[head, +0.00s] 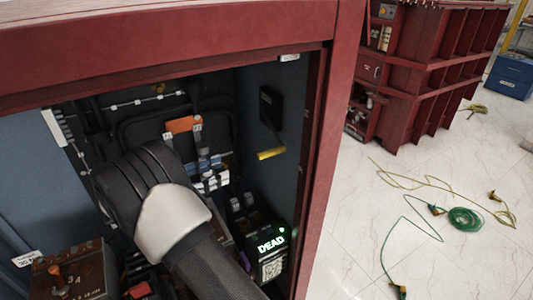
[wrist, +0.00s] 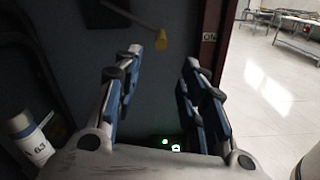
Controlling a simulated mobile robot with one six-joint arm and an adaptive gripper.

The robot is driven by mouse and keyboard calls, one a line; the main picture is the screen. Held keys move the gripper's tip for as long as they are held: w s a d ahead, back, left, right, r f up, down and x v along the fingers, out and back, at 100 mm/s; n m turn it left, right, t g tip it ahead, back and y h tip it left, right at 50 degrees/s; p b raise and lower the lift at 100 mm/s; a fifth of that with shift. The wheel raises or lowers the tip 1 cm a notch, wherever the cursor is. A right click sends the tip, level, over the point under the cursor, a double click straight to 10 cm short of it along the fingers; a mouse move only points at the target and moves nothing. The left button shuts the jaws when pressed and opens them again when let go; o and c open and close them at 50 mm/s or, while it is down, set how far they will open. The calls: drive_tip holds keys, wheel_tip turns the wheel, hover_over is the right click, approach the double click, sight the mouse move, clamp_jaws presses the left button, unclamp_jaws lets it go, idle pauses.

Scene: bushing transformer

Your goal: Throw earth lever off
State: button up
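A lever with a yellow handle (head: 271,154) and a black body (head: 270,107) is mounted on the right inner wall of the red cabinet; I take it to be the earth lever. In the wrist view its yellow end (wrist: 161,39) points down and right from the dark body (wrist: 108,14) at the top. My gripper (wrist: 163,65) is open and empty, its two blue-grey fingers apart. The yellow end shows beyond and between the fingertips, with no visible contact. In the head view my arm hides the gripper.
An ON label (wrist: 209,37) is on the red door post. A black box reading DEAD (head: 271,243) sits low right in the cabinet. A brown box with an orange lever (head: 57,274) is lower left. The red frame (head: 322,170) bounds the opening. Cables (head: 465,218) lie on the floor outside.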

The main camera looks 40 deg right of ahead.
sight(282, 149)
drive_tip(key=s+d+b, duration=0.1)
drive_tip(key=d, duration=0.4)
drive_tip(key=s+d, duration=0.1)
drive_tip(key=d, duration=0.4)
drive_tip(key=s+d+b, duration=0.1)
drive_tip(key=d, duration=0.5)
drive_tip(key=shift+s+d+b, duration=0.1)
drive_tip(key=shift+s+b, duration=0.1)
drive_tip(key=shift+b, duration=0.1)
drive_tip(key=shift+c, duration=0.3)
clamp_jaws()
